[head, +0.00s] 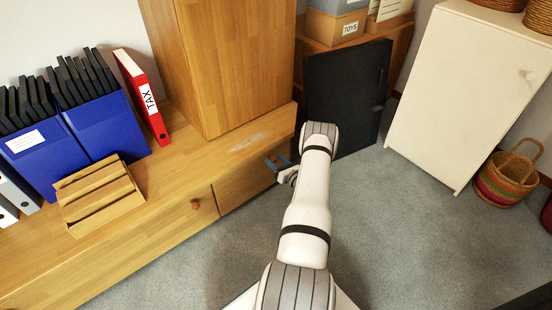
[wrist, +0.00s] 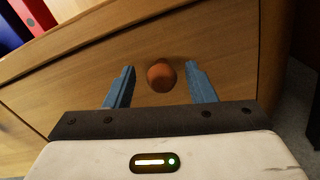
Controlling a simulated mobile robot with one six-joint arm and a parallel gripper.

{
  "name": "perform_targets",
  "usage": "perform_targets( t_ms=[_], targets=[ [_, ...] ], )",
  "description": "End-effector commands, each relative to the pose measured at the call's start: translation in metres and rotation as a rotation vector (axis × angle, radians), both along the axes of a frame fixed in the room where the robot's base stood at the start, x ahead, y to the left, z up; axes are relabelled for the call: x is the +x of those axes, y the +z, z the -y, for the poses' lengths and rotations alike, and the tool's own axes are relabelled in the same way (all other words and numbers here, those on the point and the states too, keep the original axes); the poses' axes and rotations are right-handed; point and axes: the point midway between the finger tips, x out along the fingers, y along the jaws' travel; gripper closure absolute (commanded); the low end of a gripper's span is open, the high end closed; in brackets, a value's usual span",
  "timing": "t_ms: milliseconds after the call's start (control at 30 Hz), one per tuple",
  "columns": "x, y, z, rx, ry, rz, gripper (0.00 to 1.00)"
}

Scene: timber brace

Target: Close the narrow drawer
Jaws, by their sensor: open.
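The narrow drawer (head: 238,184) is the right-hand wooden front in the low cabinet in the head view. It looks close to flush with the cabinet, but I cannot tell whether a small gap remains. In the wrist view its front (wrist: 215,48) fills much of the picture, with a round reddish-brown knob (wrist: 161,76). My gripper (head: 277,163) is at the drawer's right part. In the wrist view its blue fingers (wrist: 160,70) are open, one on each side of the knob, with visible space between. I cannot tell whether they touch the front. The arm hides part of the area in the head view.
A wider drawer with a knob (head: 195,204) lies to the left. A tall wooden cabinet (head: 235,65) stands on the low one, beside a red binder (head: 143,98) and blue files. A dark panel (head: 345,90) and white cabinet (head: 465,90) stand right. Grey carpet (head: 410,230) is clear.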

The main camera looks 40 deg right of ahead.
Motion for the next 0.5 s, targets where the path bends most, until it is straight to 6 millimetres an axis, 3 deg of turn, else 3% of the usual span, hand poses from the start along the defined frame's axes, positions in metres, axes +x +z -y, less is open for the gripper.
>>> perform_targets(
  t_ms=[233,500],
  targets=[
    [-0.046,0.0,0.004,0.005,-0.013,-0.005,0.5],
    [-0.063,-0.003,0.004,0.006,-0.014,-0.006,0.5]
  ],
)
